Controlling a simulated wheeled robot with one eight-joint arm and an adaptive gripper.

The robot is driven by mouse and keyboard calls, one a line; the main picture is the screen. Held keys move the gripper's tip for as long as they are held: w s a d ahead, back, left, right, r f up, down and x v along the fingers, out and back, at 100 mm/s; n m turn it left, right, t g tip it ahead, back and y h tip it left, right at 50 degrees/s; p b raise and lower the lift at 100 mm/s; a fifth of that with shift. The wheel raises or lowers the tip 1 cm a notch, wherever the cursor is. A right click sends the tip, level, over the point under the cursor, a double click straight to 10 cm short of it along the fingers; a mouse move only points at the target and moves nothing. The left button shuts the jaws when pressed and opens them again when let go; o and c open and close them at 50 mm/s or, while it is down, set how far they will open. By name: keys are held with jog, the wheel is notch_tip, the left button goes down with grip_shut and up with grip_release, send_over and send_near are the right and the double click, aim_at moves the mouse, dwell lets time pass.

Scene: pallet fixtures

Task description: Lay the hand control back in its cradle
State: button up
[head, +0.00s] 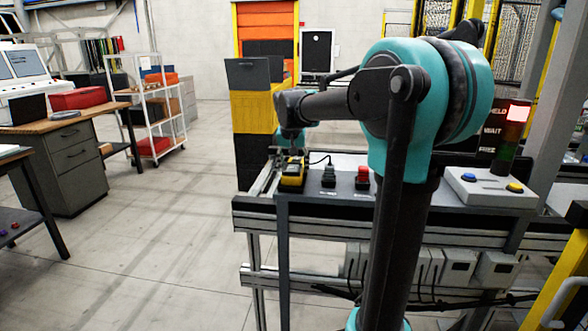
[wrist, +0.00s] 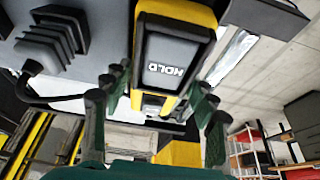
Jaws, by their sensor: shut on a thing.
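The hand control, a yellow and black block (head: 293,180), is at the left end of the grey console, under the end of my arm. In the wrist view its yellow body and dark face marked "HOLD" (wrist: 172,62) fill the middle. My gripper (wrist: 161,92) has a finger on each side of it and is shut on it; in the head view my gripper (head: 291,150) is small, pointing down onto it. I cannot tell a separate cradle from the block, nor whether the block touches a seat beneath.
On the console, a black switch (head: 328,176) and a red switch (head: 362,178) stand to the right, close by. A light tower (head: 507,140) shows red at "HELD". A box with blue and yellow buttons (head: 490,188) is further right.

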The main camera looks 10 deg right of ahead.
jog(key=shift+f, duration=0.5)
jog(key=shift+f, duration=0.1)
jog(key=o, duration=1.6)
jog(key=v, duration=1.2)
